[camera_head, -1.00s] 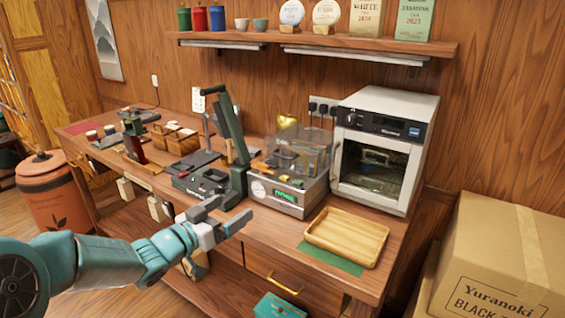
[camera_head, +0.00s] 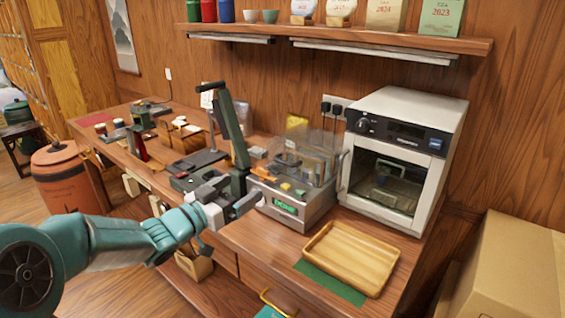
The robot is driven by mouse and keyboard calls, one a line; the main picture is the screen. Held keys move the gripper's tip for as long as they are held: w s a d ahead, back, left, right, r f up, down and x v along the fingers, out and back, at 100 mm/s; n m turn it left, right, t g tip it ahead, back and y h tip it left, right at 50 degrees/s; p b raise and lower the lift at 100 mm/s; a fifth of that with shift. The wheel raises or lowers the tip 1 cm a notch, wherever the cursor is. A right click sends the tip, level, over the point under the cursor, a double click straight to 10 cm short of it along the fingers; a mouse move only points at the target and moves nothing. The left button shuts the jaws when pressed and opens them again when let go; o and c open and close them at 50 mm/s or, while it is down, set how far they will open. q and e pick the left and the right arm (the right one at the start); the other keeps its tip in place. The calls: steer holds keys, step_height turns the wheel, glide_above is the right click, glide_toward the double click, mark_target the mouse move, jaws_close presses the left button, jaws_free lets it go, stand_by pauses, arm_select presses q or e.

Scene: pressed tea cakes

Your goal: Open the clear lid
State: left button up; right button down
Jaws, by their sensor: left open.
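The clear lid (camera_head: 318,148) is a see-through cover at the top of a grey metal machine (camera_head: 290,212) with a green display, on the wooden bench. Coloured parts show on or through it. The lid looks down over the machine, but its edges are faint and I cannot tell exactly. My left gripper (camera_head: 236,197) is open and empty, just in front of the machine at its left front corner. It is apart from the lid. It hides part of the machine's left front and of the black press beside it. My right gripper is not in view.
A wooden tray (camera_head: 350,257) lies on a green mat in front. A shelf (camera_head: 340,38) hangs above.

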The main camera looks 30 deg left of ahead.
mark_target(283, 163)
arm_select(q)
steer(key=w, duration=0.4)
steer(key=w+p, duration=0.1)
steer(key=w, duration=0.4)
steer(key=w+d+p, duration=0.1)
steer(key=w, duration=0.4)
steer(key=shift+w+d+f, duration=0.1)
steer(key=shift+w+f, duration=0.05)
steer(key=shift+w, duration=0.9)
steer(key=shift+s, duration=0.1)
steer(key=c, duration=1.2)
